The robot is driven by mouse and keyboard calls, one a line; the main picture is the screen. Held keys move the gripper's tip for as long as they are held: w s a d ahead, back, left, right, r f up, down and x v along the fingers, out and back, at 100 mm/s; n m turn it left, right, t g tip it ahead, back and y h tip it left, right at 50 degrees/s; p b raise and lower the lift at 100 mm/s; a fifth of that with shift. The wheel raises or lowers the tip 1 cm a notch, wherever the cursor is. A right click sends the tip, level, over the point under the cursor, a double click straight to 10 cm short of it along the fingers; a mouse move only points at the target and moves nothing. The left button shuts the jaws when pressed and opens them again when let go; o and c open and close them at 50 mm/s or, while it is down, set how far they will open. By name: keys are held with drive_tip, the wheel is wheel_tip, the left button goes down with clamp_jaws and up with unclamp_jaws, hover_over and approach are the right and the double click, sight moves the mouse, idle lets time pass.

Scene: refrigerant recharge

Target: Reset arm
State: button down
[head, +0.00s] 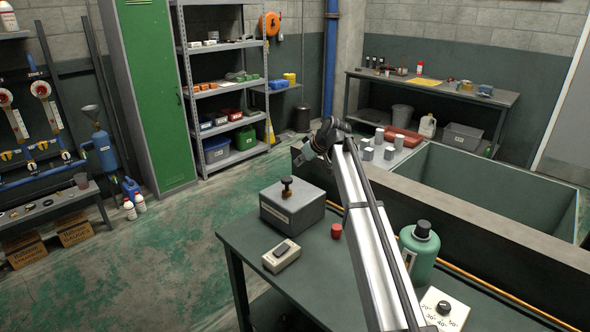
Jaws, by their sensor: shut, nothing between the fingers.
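My arm reaches up from the bottom of the head view, over the dark workbench (238,250). My gripper (306,156) is at its far end, small and dark, shut and empty, in the air above and behind the bench. Its fingers are too small to make out clearly. On the bench stand a grey box with a dark knob (293,208), a small beige switch box (281,256), a red cap (336,231), a green cylinder with a black top (420,250) and a white dial plate (444,308). My gripper appears apart from all of them.
A low-walled tank (490,190) lies behind the bench at right, with several pale blocks (379,136) near its far left corner. A green locker (150,90), a grey shelf rack (222,90) and a back table (432,86) line the walls.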

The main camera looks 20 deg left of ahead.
drive_tip(key=shift+s+d+r, duration=0.1)
drive_tip(key=shift+d+r, duration=0.05)
drive_tip(key=shift+r, duration=0.1)
idle(0.7)
drive_tip(key=r+p, duration=0.2)
drive_tip(key=shift+s+d+r, duration=0.2)
drive_tip(key=shift+r, duration=0.1)
drive_tip(key=shift+a+f, duration=0.1)
drive_tip(key=shift+f, duration=0.05)
drive_tip(key=p, duration=0.4)
hover_over(289, 180)
drive_tip(key=f, duration=0.6)
drive_tip(key=shift+s+f, duration=0.1)
drive_tip(key=shift+s, duration=0.15)
wheel_tip(289, 180, down, 3)
drive_tip(key=shift+w+f+p, duration=0.1)
drive_tip(key=shift+f+p, duration=0.1)
drive_tip(key=shift+p, duration=0.4)
drive_tip(key=shift+f, duration=0.7)
